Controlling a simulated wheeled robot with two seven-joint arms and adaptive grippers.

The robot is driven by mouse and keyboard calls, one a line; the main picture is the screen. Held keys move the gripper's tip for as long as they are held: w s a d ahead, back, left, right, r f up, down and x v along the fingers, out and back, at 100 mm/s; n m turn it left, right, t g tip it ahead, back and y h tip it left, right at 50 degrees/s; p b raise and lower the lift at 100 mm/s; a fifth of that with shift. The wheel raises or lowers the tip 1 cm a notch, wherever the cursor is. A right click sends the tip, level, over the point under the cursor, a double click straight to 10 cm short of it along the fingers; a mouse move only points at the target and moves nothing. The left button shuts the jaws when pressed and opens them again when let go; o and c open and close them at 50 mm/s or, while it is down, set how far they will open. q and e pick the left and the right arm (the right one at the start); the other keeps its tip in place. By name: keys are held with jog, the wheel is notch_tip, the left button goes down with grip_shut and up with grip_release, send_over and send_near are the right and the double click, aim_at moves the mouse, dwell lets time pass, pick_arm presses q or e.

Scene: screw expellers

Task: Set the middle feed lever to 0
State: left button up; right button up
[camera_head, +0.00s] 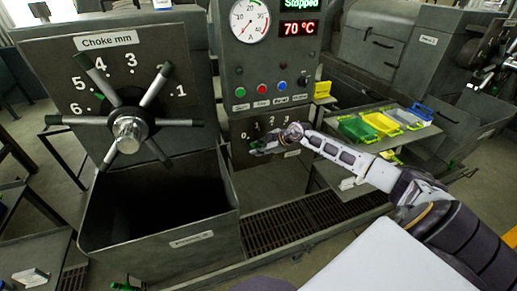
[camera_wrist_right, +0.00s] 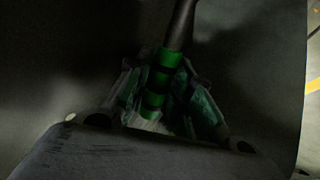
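The feed lever's scale plate (camera_head: 283,124), marked 0 to 3, is on the machine front under the control panel. My right gripper (camera_head: 262,146) is in front of the plate's left part, near the 0 mark, and hides most of the lever in the head view. In the right wrist view, the lever's green and black banded handle (camera_wrist_right: 160,80) lies between the fingers of my right gripper (camera_wrist_right: 163,95). The fingers close in on it from both sides. The dark lever rod runs up from the handle. My left gripper is not in view.
The choke hand wheel (camera_head: 130,130) and an open dark bin (camera_head: 160,254) are to the left. The control panel (camera_head: 265,60) reads Stopped and 70 °C. Coloured trays (camera_head: 380,122) sit on a side table to the right. A floor grate (camera_head: 285,229) lies below.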

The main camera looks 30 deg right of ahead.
jog(key=shift+s+d+r, duration=0.1)
dwell(0.4)
jog(key=v, duration=0.9)
jog(key=shift+s+d, duration=0.15)
jog(key=shift+s, duration=0.05)
dwell(0.7)
jog(key=shift+s+d+r, duration=0.25)
jog(key=shift+s+r, duration=0.1)
jog(key=shift+s+r, duration=0.3)
jog(key=shift+r, duration=0.15)
dwell(0.7)
jog(key=shift+d+f, duration=0.1)
jog(key=shift+d, duration=0.05)
